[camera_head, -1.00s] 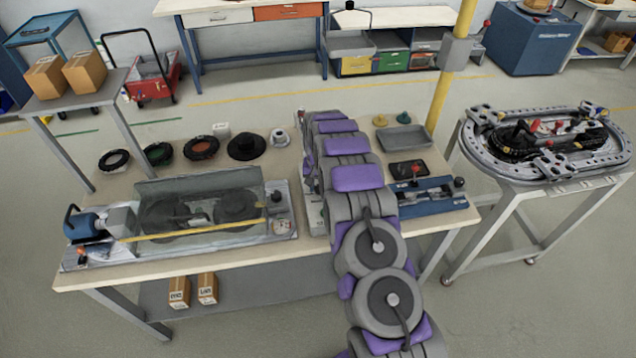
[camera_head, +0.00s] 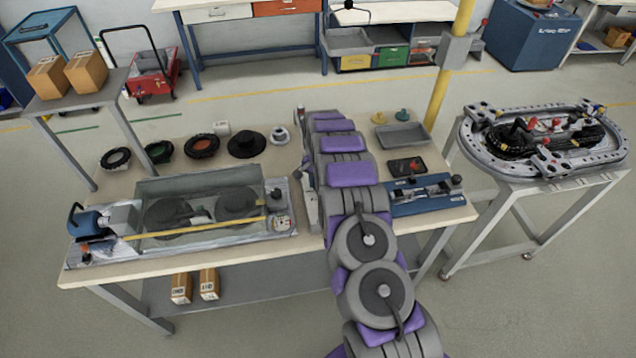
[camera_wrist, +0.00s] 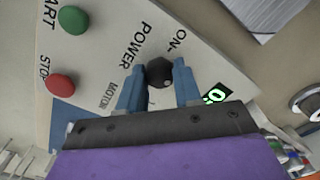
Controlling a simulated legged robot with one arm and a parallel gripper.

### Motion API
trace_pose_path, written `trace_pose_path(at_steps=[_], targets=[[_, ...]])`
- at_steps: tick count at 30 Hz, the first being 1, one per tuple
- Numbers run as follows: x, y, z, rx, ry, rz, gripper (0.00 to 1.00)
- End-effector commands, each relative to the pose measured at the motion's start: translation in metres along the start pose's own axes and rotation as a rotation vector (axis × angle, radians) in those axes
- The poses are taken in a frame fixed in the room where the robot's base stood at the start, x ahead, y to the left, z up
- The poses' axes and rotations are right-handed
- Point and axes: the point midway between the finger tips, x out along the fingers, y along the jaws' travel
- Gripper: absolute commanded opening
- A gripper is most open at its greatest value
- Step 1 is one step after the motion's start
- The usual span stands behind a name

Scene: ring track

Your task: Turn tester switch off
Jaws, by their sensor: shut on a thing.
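In the wrist view, a light panel (camera_wrist: 110,45) carries a black knob (camera_wrist: 159,72) beside the printed words POWER and ON. My gripper (camera_wrist: 158,88) has its two blue fingers on either side of the knob, shut on it. A green START button (camera_wrist: 73,19) and a red STOP button (camera_wrist: 60,86) are on the same panel. A small display (camera_wrist: 215,94) with green lit digits shows just right of the fingers. In the head view, my arm hides most of the panel and my gripper.
A belt machine under a clear cover (camera_head: 200,208) stands left on the workbench (camera_head: 190,262). A blue fixture (camera_head: 425,195) and a grey tray (camera_head: 403,136) are on the right. An oval ring track (camera_head: 475,150) stands on a separate table. Black rings and discs lie behind.

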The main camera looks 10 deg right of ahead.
Motion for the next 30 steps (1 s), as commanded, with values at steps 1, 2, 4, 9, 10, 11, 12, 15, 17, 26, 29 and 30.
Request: trace_pose_path(at_steps=[1,2,4,9,10,11,12,15,17,26,29,30], targets=[[0.001,-0.001,0.001,0.0,-0.002,0.0,0.03],[0.001,-0.001,0.001,0.001,-0.002,0.0,0.03],[0.001,-0.001,0.001,0.001,-0.002,0.0,0.03],[0.001,-0.001,0.001,0.0,-0.002,0.0,0.34],[0.001,-0.001,0.001,0.0,-0.002,-0.001,0.37],[0.0,-0.001,0.001,0.0,-0.002,-0.001,0.4],[0.0,-0.001,0.001,0.0,-0.002,-0.001,0.44],[0.0,0.0,0.001,0.0,-0.001,-0.001,0.54],[0.0,0.0,0.001,0.0,-0.001,-0.001,0.59],[-0.003,0.0,0.0,0.0,0.0,-0.001,0.59],[-0.013,-0.001,0.0,0.0,0.002,-0.003,0.59],[-0.019,-0.001,-0.001,0.0,0.003,-0.004,0.59]])
